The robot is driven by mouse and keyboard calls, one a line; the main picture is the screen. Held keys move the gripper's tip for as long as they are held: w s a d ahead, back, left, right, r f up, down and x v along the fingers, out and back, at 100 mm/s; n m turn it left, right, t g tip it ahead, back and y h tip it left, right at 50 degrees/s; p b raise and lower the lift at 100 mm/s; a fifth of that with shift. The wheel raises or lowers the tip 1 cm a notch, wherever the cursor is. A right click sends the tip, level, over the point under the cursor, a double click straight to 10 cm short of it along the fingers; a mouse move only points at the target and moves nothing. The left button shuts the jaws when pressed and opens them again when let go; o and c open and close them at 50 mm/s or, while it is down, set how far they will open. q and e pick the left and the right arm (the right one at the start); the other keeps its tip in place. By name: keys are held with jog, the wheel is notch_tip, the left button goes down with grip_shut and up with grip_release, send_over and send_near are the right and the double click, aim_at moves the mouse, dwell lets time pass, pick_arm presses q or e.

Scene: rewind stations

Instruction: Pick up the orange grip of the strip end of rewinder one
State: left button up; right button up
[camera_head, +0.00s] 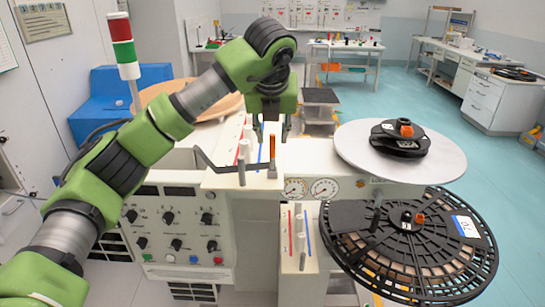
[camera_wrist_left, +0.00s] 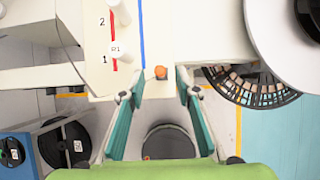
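The orange grip (camera_head: 272,147) stands upright at the end of a dark strip (camera_head: 215,167) on the white machine top. In the left wrist view the orange grip (camera_wrist_left: 161,72) shows end-on, at the fingertip level between the two fingers. My left gripper (camera_head: 277,128) points down from above at the orange grip. In the left wrist view my left gripper (camera_wrist_left: 160,90) is open, with a clear gap on each side of the grip. My right gripper is not in view.
A white disc (camera_head: 440,155) with a black hub stands right of the grip. A black slotted reel (camera_head: 450,270) is below it. White posts (camera_head: 244,150) rise left of the grip. A control panel with knobs (camera_head: 180,225) faces front.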

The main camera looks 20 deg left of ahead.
aim_at(272, 136)
pick_arm(q)
jog(key=p+x, duration=0.1)
jog(key=x, duration=0.2)
jog(key=shift+w+a+f, duration=0.1)
jog(key=shift+w+f, duration=0.1)
jog(key=shift+w, duration=0.1)
jog(key=shift+c, duration=0.4)
grip_shut()
jog(key=shift+r, duration=0.1)
